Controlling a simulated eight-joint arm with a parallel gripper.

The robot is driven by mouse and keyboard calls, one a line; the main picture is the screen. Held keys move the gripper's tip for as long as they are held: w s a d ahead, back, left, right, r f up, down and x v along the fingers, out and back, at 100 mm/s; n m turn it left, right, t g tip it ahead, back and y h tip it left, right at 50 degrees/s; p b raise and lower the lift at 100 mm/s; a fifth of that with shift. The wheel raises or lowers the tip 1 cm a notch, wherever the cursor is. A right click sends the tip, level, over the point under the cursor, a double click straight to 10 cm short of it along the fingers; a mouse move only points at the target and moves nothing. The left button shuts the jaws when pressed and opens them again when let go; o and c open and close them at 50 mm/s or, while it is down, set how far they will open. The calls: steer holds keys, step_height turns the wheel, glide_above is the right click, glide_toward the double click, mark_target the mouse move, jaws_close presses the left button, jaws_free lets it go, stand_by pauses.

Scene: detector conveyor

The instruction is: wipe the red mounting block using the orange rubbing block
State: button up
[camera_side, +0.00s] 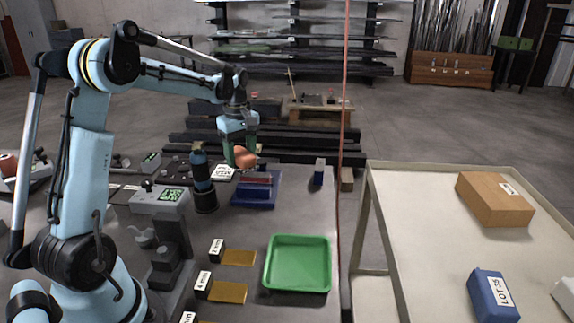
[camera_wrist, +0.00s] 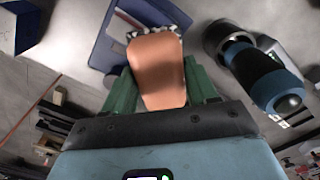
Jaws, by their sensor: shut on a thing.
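My gripper (camera_side: 239,150) has green fingers and is shut on the orange rubbing block (camera_side: 245,158). In the wrist view the orange block (camera_wrist: 157,70) sits between the fingers, with a speckled grey-and-white edge at its far end. The red mounting block (camera_side: 257,178) lies on a blue base (camera_side: 254,197) on the workbench. The orange block is just above and slightly left of the red block; I cannot tell whether they touch. In the wrist view the red block (camera_wrist: 148,10) shows only partly, beyond the orange block, at the top edge.
A small blue block (camera_side: 319,172) stands to the right. A green tray (camera_side: 298,263) and brass plates (camera_side: 238,257) lie nearer the front. Bare bench lies between base and tray.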

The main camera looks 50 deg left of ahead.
steer(key=shift+r, duration=2.75)
